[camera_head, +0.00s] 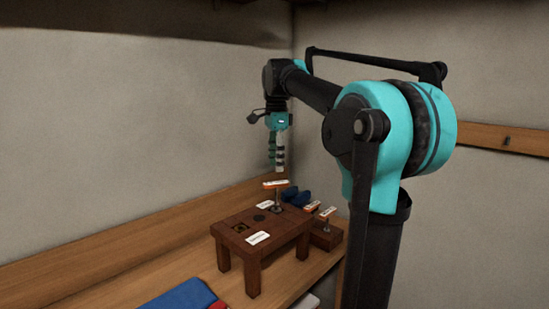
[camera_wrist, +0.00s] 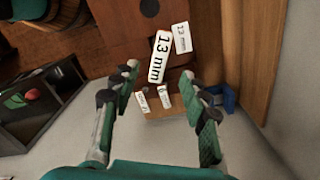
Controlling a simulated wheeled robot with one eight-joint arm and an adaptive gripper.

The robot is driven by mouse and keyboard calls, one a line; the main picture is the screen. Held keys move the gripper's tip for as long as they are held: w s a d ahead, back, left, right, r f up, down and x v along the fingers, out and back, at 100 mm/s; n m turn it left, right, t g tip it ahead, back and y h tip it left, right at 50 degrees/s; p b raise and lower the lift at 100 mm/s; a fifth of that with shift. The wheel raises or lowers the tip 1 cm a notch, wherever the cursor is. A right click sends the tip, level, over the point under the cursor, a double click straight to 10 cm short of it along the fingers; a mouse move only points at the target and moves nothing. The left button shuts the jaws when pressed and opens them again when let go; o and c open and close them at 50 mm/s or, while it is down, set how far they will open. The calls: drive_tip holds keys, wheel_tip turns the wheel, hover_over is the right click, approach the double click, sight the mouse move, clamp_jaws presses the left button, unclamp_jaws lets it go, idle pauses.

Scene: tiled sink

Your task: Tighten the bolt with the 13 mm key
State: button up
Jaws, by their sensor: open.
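The 13 mm key (camera_head: 275,184) stands upright on the small dark wooden table (camera_head: 238,258), its orange and white label on top. In the wrist view the large "13 mm" label (camera_wrist: 160,57) lies just beyond my fingertips, roughly centred between them. A flat tag reading 13 mm (camera_wrist: 182,37) lies on the table beside it. My gripper (camera_head: 276,171) points down, close above the key; in the wrist view its fingers (camera_wrist: 160,78) are spread with nothing between them. The bolt itself cannot be made out; the key's lower end hides its spot.
Other labelled keys (camera_head: 327,212) stand on a lower wooden block (camera_head: 326,238) right of the table. Another white tag (camera_head: 258,238) lies at the table's front. A blue object (camera_head: 297,195) sits behind. Blue and red things (camera_head: 185,297) lie on the bench in front. Walls stand close behind.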

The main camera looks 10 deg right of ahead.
sight(276, 182)
drive_tip(key=shift+f, duration=4.4)
clamp_jaws()
